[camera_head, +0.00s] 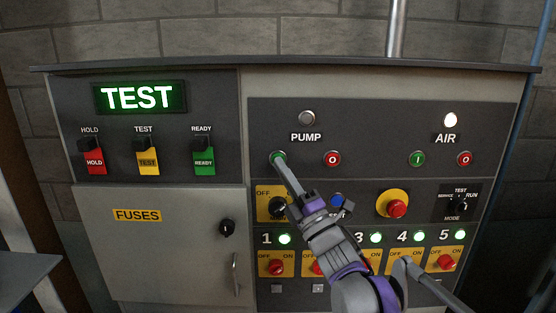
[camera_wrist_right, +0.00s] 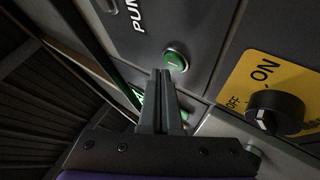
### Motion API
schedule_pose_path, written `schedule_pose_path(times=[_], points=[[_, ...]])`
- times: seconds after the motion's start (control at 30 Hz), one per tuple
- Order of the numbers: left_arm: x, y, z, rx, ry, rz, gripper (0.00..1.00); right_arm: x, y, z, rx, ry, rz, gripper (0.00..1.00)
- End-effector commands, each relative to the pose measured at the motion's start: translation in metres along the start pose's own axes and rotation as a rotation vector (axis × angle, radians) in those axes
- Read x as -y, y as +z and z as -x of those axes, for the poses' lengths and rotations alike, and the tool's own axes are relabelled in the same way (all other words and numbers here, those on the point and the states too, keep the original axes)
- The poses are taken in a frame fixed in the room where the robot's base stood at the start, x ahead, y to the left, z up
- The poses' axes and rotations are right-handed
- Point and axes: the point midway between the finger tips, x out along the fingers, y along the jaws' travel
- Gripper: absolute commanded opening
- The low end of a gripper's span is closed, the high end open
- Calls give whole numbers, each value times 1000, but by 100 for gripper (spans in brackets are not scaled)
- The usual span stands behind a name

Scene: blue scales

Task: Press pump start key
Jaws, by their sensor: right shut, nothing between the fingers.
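The green pump start key (camera_head: 278,158) is a round button below the PUMP label, left of the red pump stop key (camera_head: 333,158). My right gripper (camera_head: 281,164) is shut and empty, with its fingertips at the lower edge of the green key in the head view. The pump lamp (camera_head: 307,118) is unlit grey. My left gripper is not in view.
A black rotary switch on a yellow plate (camera_head: 264,191) sits just below the key, partly behind my right arm. The air keys (camera_head: 417,159), a yellow-ringed red button (camera_head: 397,208) and a lit air lamp (camera_head: 450,120) are to the right. The lit TEST display (camera_head: 139,97) is at left.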

Motion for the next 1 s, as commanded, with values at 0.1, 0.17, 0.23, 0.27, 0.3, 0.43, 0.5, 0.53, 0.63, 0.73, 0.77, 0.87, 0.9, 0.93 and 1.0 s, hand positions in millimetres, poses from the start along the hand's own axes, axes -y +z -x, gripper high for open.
schedule_pose_path(times=[0.1, 0.17, 0.23, 0.27, 0.3, 0.43, 0.5, 0.53, 0.63, 0.73, 0.77, 0.87, 0.9, 0.93, 1.0], points=[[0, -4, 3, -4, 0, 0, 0, 1, 3, -4, 0, 1, 1, 0], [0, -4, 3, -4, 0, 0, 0, 1, 3, -4, 0, 1, 1, 0], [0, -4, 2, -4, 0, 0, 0, 2, 3, -4, 0, 0, 0, 0], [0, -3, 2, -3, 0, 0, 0, 2, 3, -4, 0, 0, 0, 0], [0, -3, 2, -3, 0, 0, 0, 2, 3, -4, 0, 0, 0, 0], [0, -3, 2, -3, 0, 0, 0, 2, 3, -4, 0, 0, 0, 0], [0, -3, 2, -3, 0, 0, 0, 2, 3, -4, 0, 0, 0, 0], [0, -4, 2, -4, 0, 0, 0, 2, 3, -4, 0, 0, 0, 0], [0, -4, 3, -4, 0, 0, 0, 3, 4, -5, 0, 0, 1, 0], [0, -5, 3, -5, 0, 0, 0, 3, 4, -6, 0, 0, 0, 0], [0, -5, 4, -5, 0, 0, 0, 3, 4, -6, 0, 0, 1, 0], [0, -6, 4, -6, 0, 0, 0, 4, 5, -7, 0, 0, 1, 0], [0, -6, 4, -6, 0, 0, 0, 4, 5, -7, 0, 0, 0, 0], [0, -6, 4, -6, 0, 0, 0, 4, 5, -7, 0, 0, 1, 0], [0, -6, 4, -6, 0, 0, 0, 5, 6, -8, 0, 0, 1, 0]])
